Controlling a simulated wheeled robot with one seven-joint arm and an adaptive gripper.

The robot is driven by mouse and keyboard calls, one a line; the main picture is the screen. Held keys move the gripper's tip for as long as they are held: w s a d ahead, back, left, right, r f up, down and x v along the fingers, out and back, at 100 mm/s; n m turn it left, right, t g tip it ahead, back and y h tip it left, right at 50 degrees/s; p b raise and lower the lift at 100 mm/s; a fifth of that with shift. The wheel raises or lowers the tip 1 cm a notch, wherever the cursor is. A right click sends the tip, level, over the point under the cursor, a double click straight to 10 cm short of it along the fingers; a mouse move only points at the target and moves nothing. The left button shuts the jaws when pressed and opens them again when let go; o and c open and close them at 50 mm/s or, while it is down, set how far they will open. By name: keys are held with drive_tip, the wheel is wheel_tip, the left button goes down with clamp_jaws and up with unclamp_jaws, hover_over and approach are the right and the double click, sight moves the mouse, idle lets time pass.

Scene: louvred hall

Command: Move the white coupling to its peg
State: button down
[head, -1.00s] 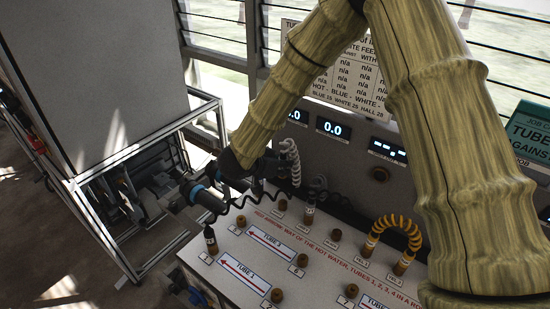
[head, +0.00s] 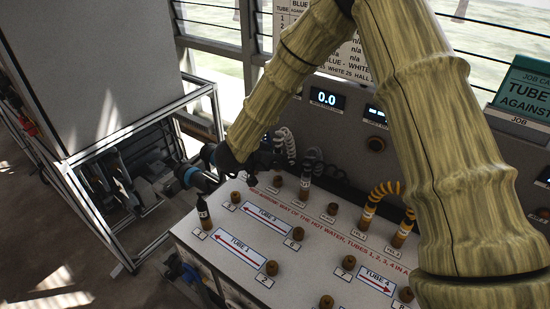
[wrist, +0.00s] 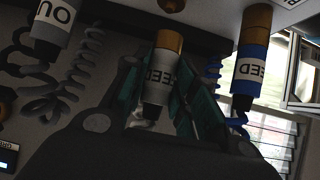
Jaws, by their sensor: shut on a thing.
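The white coupling (wrist: 160,80), marked FEED with a brass end, sits between the green-padded fingers of my gripper (wrist: 160,100) in the wrist view. My gripper is shut on it. In the head view my dark gripper (head: 258,163) is at the back left of the peg board (head: 200,240), and it hides the coupling. A white coiled hose (head: 285,142) shows just behind it. Whether the brass end touches a peg I cannot tell. Brown pegs, such as one by label 3 (head: 235,197), stand on the board; the one for the white coupling is not identifiable.
In the wrist view a blue FEED coupling (wrist: 249,66) is to the right and a grey coupling (wrist: 50,35) to the left. A dark coupling (head: 203,212) stands at the board's left edge. Yellow-hose couplings (head: 368,212) stand at the right. A metal frame (head: 130,200) is beside the board.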

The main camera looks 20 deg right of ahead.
drive_tip(key=shift+s+f, duration=0.25)
drive_tip(key=shift+f, duration=1)
drive_tip(key=shift+s+r, duration=0.4)
drive_tip(key=shift+s, duration=0.1)
drive_tip(key=shift+w, duration=0.3)
drive_tip(key=shift+s+r+p, duration=0.2)
drive_tip(key=shift+r+p, duration=0.2)
drive_tip(key=shift+r, duration=0.2)
drive_tip(key=shift+w+a+r, duration=0.1)
drive_tip(key=shift+r, duration=0.05)
drive_tip(key=shift+r+p, duration=0.35)
drive_tip(key=shift+p, duration=0.15)
